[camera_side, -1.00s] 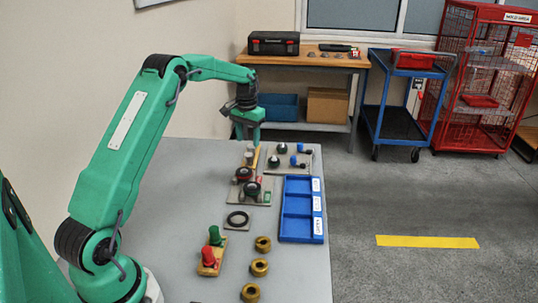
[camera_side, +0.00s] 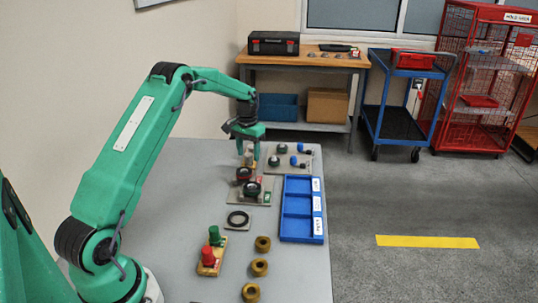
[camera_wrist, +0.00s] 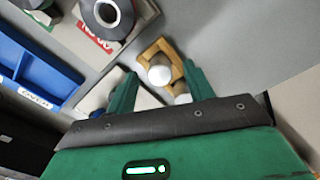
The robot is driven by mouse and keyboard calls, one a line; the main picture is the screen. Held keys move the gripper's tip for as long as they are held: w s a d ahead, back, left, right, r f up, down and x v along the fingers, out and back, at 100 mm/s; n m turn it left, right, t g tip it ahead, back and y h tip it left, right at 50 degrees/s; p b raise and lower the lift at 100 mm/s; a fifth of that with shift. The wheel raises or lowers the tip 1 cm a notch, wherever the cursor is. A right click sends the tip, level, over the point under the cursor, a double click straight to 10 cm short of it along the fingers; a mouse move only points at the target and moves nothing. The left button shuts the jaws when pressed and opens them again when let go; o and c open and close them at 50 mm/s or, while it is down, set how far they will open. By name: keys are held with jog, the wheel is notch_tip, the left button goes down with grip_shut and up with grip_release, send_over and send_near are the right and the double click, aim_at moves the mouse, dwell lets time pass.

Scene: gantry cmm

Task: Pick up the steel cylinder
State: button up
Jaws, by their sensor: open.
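In the wrist view, a pale, round-topped steel cylinder (camera_wrist: 159,72) stands on a small wooden block (camera_wrist: 149,50). A second pale round top (camera_wrist: 181,97) shows beside it, nearer my palm and partly hidden. My gripper (camera_wrist: 159,72) is open, its two green fingers spread to either side of the cylinder in this view, with a gap on both sides. I cannot tell the height between fingertips and cylinder. In the side view, my gripper (camera_side: 247,152) points down over the far part of the grey table, and its fingers mostly hide the cylinder and block.
Fixtures with black knobs (camera_side: 252,189) stand just in front of my gripper. A plate with small parts (camera_side: 289,160) lies to its right, beyond a blue compartment tray (camera_side: 283,225). Brass rings (camera_side: 259,267) and red and green pegs (camera_side: 208,254) are nearer.

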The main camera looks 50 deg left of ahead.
jog(key=shift+f, duration=1.05)
jog(key=shift+c, duration=0.2)
grip_shut()
